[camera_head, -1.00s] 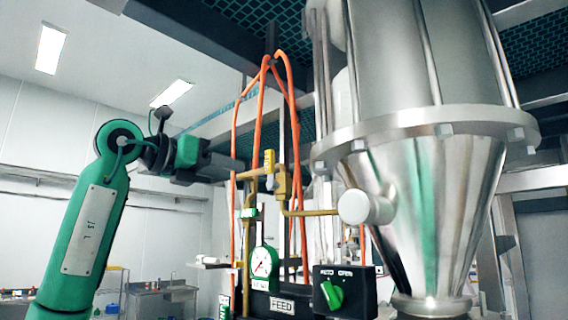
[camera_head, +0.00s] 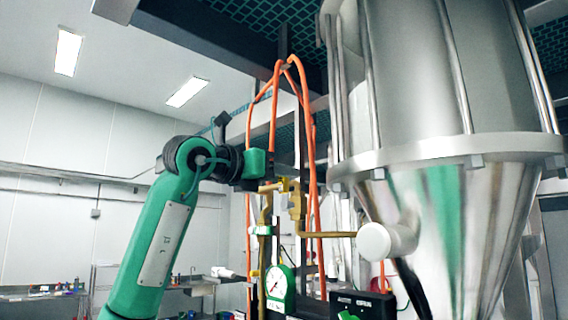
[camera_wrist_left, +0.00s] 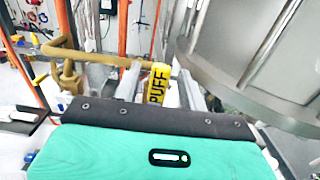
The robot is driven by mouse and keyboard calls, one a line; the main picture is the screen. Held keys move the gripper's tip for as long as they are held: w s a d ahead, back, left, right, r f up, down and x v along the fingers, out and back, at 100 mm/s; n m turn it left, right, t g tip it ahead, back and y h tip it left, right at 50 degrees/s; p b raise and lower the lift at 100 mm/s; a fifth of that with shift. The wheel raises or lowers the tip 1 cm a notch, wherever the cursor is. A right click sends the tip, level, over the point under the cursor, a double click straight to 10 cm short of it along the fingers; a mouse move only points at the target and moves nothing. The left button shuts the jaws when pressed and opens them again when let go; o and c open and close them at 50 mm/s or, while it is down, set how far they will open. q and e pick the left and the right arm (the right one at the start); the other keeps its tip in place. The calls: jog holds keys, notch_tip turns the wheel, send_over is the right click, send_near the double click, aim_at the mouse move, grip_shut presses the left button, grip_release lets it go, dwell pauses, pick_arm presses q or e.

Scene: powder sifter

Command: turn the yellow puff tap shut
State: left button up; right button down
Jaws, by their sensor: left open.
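The yellow puff tap (camera_wrist_left: 158,84), a short bar marked PUFF, stands between the two fingers of my left gripper (camera_wrist_left: 160,88) in the left wrist view. The gripper is open, with one finger on each side of the bar; I cannot tell whether either finger touches it. In the head view, the left gripper (camera_head: 264,168) is at the brass pipework, and only a small yellow part of the tap (camera_head: 284,184) shows beside it. The rest of the tap is hard to make out there. My right gripper is not in view.
Brass pipe (camera_head: 330,234) runs right to a white cap (camera_head: 374,242) on the steel hopper (camera_head: 450,215). Orange hoses (camera_head: 309,130) rise close behind the tap. A green gauge (camera_head: 280,288) and a black switch box (camera_head: 362,303) sit below. The left side is open room.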

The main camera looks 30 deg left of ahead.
pick_arm(q)
jog(key=shift+w+d, duration=0.2)
jog(key=shift+w, duration=0.4)
jog(key=shift+w+d, duration=0.1)
jog(key=shift+w, duration=0.1)
jog(key=shift+c, duration=0.2)
grip_shut()
jog(key=shift+s, duration=0.1)
